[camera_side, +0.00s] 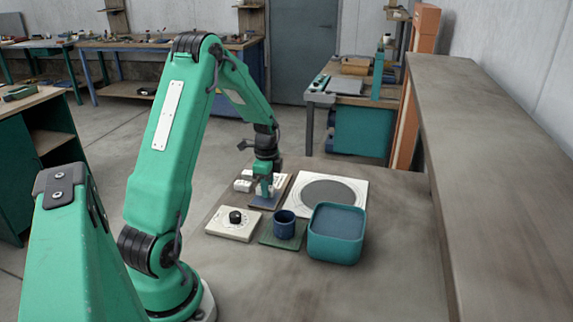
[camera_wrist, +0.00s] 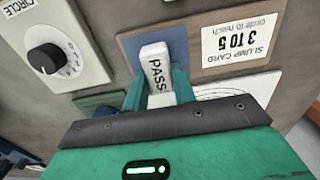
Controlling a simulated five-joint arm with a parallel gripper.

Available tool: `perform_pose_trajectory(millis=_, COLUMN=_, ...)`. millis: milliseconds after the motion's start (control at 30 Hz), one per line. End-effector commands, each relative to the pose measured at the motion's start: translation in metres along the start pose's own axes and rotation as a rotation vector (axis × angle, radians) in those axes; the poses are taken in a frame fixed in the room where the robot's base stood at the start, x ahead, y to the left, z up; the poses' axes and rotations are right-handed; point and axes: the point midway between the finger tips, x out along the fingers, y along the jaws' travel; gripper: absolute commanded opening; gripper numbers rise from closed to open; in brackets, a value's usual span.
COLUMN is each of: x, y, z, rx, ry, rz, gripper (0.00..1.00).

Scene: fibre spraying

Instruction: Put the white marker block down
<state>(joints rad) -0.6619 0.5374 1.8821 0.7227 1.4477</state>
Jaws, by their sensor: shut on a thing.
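The white marker block (camera_wrist: 154,62), lettered PASS, is between the green jaws of my gripper (camera_wrist: 158,85) in the wrist view. My gripper is shut on it. In the side view my gripper (camera_side: 264,186) points down low over this board (camera_side: 262,202). I cannot tell whether the block touches the board. The block is hard to make out in the side view.
A white plate with a grey disc (camera_side: 328,192) lies right of the board. A white dial box (camera_side: 234,223), a blue cup (camera_side: 284,224) on a green mat (camera_side: 270,240) and a teal bin (camera_side: 336,245) stand in front. The bench right of the bin is clear.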

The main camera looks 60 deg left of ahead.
Motion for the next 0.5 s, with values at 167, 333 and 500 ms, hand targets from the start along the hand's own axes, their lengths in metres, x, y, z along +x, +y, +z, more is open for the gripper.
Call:
perform_pose_trajectory(millis=167, x=0.0115, y=0.0001, z=-0.0001, rx=0.0, ry=0.0, rz=0.0, gripper=0.04)
perform_pose_trajectory(millis=333, x=0.0115, y=0.0, z=-0.0001, rx=0.0, ry=0.0, rz=-0.001, gripper=0.04)
perform_pose_trajectory(millis=500, x=0.0132, y=0.0001, z=-0.0001, rx=0.0, ry=0.0, rz=0.0, gripper=0.04)
